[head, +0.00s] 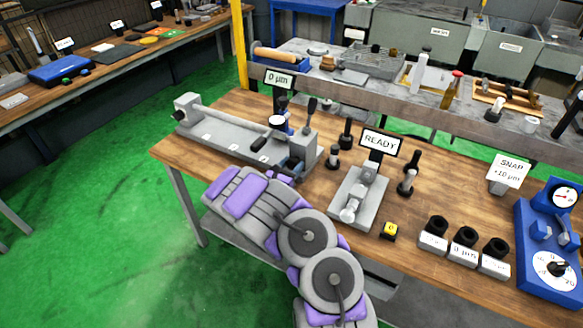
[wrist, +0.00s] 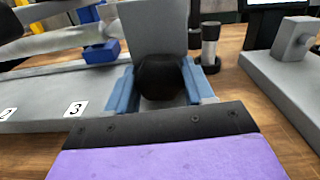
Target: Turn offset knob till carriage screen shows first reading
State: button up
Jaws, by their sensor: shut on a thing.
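A black round knob (wrist: 160,75) sits on the front of a grey upright block (wrist: 153,25) in the wrist view. My gripper (wrist: 161,86) is shut on this knob, with one blue finger on each side. In the head view my gripper (head: 291,165) is at the right end of a long grey machine bed (head: 225,140), and the knob is hidden there. A small screen (head: 279,79) on a post above the bed's carriage (head: 277,123) reads "0 µm". No label on the knob is visible.
A fixture (head: 360,197) with a "READY" screen (head: 380,142) stands to the right. Black-topped posts (head: 407,176) stand near it. Several labelled black-topped blocks (head: 464,240) and a blue dial device (head: 550,245) are further right. A "SNAP +10 µm" sign (head: 507,170) stands behind.

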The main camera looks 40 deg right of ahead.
jog(key=o, duration=1)
jog(key=shift+o, duration=0.2)
jog(key=shift+a, duration=0.1)
jog(key=p+v, duration=0.4)
jog(key=v, duration=1.3)
jog(key=shift+a, duration=0.2)
jog(key=shift+f, duration=0.15)
